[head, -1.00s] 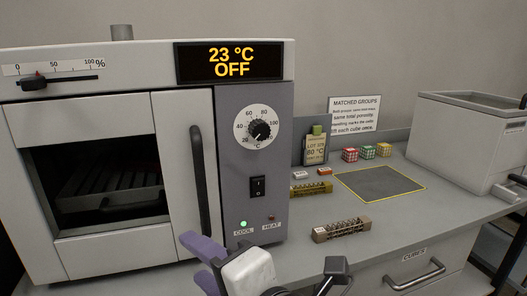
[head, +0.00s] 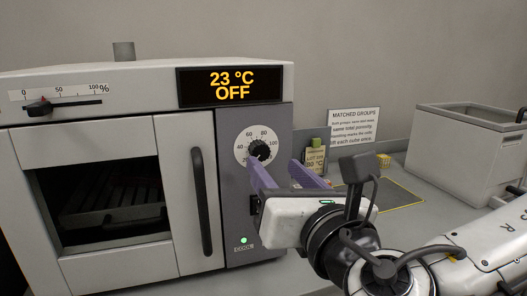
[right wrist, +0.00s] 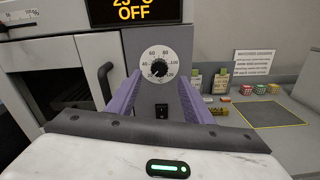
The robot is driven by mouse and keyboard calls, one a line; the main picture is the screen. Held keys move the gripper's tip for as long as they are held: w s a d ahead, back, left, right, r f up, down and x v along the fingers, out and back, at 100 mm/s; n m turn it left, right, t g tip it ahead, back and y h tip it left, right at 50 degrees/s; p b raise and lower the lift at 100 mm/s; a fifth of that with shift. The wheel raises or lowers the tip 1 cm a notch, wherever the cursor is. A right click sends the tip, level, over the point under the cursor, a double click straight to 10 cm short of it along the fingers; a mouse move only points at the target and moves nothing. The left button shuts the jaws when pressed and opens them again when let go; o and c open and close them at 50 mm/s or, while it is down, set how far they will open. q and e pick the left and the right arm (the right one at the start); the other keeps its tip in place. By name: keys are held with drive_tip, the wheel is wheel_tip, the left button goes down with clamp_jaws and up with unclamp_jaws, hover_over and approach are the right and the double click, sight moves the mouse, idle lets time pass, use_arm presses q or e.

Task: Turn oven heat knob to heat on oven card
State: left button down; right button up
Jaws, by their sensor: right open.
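The oven heat knob (head: 260,150) is a black dial on a white round scale, on the oven's grey control panel. It also shows in the right wrist view (right wrist: 159,68), between my fingers and ahead of them. The oven display (head: 232,87) reads 23 °C OFF. The oven card (head: 315,157) stands on the bench right of the oven, reading 80 °C, partly behind my right gripper. My right gripper (head: 276,168) is open with purple fingers, in front of the panel, its left fingertip just below the dial in the picture. My left gripper is not in view.
The oven door (head: 105,190) is closed, with a dark handle (head: 201,203) left of the panel. A black rocker switch (right wrist: 161,111) sits below the dial. A lit green lamp (head: 243,240) is at the panel's bottom. A grey bin (head: 463,150) stands at the right.

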sight(262, 154)
drive_tip(key=p+x, duration=0.1)
drive_tip(key=x, duration=0.6)
drive_tip(key=c, duration=1.1)
drive_tip(key=shift+o, duration=0.2)
drive_tip(key=shift+f, duration=0.1)
drive_tip(key=shift+m, duration=0.3)
